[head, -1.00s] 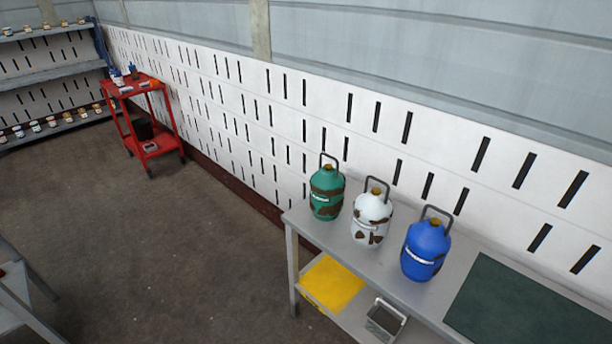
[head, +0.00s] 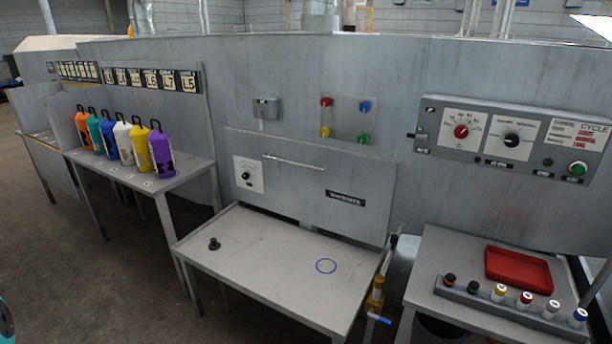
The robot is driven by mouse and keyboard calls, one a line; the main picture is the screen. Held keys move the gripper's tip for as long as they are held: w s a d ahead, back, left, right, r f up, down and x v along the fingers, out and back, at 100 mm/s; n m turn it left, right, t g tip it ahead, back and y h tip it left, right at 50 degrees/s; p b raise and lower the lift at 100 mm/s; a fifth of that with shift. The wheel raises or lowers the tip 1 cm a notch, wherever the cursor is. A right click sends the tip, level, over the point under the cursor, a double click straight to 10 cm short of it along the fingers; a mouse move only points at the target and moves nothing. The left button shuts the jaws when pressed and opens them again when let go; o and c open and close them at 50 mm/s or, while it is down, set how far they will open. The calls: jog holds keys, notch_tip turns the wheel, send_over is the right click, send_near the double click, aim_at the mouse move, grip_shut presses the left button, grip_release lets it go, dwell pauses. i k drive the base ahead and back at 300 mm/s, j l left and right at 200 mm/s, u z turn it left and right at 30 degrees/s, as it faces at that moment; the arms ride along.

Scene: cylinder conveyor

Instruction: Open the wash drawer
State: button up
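A grey metal front panel (head: 310,182) is set in the wall at the middle of the head view. It looks flush with the wall, so it appears shut. A light horizontal bar handle (head: 295,162) runs along its upper part. A small dark label (head: 346,198) sits at its right, too small to read surely; I take this panel for the wash drawer. A white dial plate (head: 248,175) with a black knob is on its left. My gripper is not in view.
A grey table (head: 270,255) with a black knob and blue ring stands below the panel. Coloured cylinders stand on a left bench (head: 190,172). A yellow pipe (head: 376,295) rises at the table's right. A control panel (head: 515,137) and red tray (head: 518,270) are at right.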

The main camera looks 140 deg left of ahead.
aim_at(349, 194)
jog(key=u, duration=4.1)
jog(key=i+l+u, duration=0.2)
jog(key=i+l, duration=0.35)
jog(key=i, duration=0.1)
